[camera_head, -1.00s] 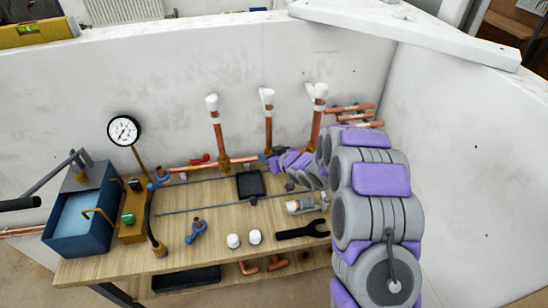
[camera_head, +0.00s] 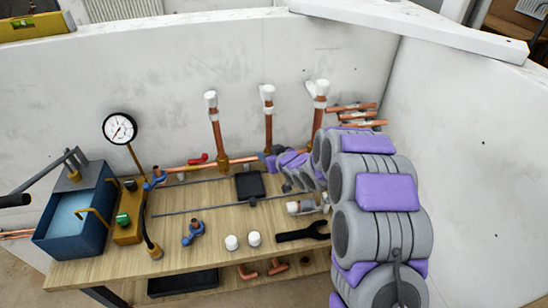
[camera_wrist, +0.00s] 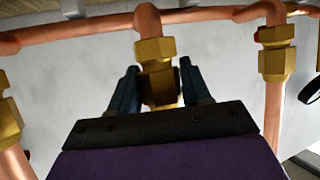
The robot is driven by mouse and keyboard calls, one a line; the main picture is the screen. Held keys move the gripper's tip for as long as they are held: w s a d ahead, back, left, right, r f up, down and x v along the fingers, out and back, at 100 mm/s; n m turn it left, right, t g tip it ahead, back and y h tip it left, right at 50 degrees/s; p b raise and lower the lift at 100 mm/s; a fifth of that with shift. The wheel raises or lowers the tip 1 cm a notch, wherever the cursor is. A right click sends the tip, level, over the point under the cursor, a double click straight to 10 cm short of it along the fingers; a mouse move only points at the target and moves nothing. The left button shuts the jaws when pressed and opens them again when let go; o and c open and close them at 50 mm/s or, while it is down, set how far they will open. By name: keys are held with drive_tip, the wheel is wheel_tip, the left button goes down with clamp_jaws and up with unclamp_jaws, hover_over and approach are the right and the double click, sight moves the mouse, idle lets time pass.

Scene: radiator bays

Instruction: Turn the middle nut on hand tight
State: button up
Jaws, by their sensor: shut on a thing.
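The middle brass nut (camera_wrist: 158,85) sits on the fitting under a copper pipe junction in the wrist view. My gripper (camera_wrist: 160,92) has one dark finger on each side of it and is shut on it. In the head view my gripper (camera_head: 276,163) is at the foot of the middle copper pipe (camera_head: 268,128). My arm hides the nut there. Two other brass nuts show in the wrist view, one at the left (camera_wrist: 10,120) and one at the right (camera_wrist: 274,60).
The wooden bench (camera_head: 200,262) carries a blue pump tank (camera_head: 75,225), a gauge (camera_head: 120,128), a black wrench (camera_head: 302,233), white caps (camera_head: 243,241) and a blue-handled valve (camera_head: 193,233). A black tray (camera_head: 250,186) lies near the gripper. White walls close the back and right.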

drive_tip(key=shift+m+b, duration=0.3)
drive_tip(key=shift+b, duration=0.4)
drive_tip(key=shift+h, duration=0.4)
drive_tip(key=shift+m+t, duration=0.4)
drive_tip(key=shift+h, duration=0.4)
